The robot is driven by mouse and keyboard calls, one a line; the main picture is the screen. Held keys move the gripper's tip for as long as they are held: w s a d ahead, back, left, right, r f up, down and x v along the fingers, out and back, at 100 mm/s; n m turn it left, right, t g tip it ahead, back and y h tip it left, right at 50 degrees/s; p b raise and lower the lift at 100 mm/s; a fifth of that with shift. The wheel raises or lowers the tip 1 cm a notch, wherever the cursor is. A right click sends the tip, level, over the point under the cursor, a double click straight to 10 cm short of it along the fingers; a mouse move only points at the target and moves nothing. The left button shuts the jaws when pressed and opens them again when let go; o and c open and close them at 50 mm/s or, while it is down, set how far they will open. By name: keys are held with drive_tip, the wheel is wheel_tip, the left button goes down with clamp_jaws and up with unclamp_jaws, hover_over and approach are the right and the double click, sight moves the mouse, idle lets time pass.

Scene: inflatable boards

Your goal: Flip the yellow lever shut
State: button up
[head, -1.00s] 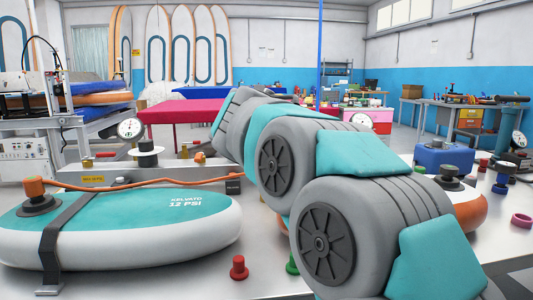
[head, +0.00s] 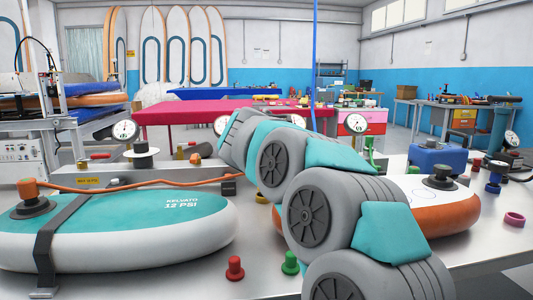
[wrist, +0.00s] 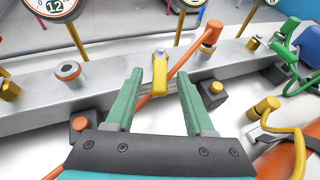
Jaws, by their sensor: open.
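The yellow lever (wrist: 159,80) shows in the wrist view, on the grey metal manifold (wrist: 110,85), with a silver nut at its far end. Its yellow arm points toward me. My gripper (wrist: 160,74) is open, with one green finger to the left of the lever and one to the right; gaps show on both sides and I see no contact. An orange hose passes behind the lever. In the head view my arm hides my gripper and the lever.
The wrist view shows an orange-capped fitting (wrist: 211,32) behind right, a yellow hose fitting (wrist: 266,106) at right and a ringed port (wrist: 68,71) at left. The head view shows a teal board (head: 110,222), red peg (head: 235,268), green peg (head: 290,263) and pressure gauge (head: 125,131).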

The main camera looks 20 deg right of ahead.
clamp_jaws()
idle(0.4)
idle(1.0)
